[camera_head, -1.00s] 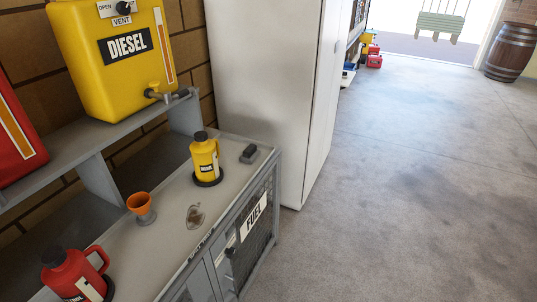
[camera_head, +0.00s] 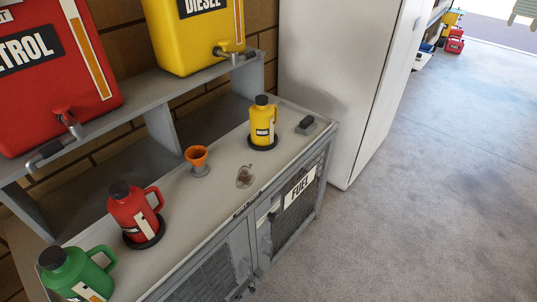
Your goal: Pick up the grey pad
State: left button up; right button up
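A small grey pad (camera_head: 302,129) with a dark block-like top lies at the far right end of the grey bench top (camera_head: 205,217), close to its edge. It is right of the yellow jug (camera_head: 264,118) and apart from it. Neither of my grippers is in view. Nothing touches the pad.
Red (camera_head: 90,90) and yellow (camera_head: 172,45) tanks stand on a shelf behind. A tall white cabinet (camera_head: 335,90) adjoins the right end.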

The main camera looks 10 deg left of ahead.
aim_at(307, 124)
jog(key=z, duration=0.5)
jog(key=k, duration=1.15)
jog(key=z, duration=0.75)
jog(key=i, duration=1.9)
jog(key=u, duration=0.3)
jog(key=i, duration=1.95)
jog(key=u, duration=2)
jog(key=i, duration=1.15)
jog(key=u, duration=1)
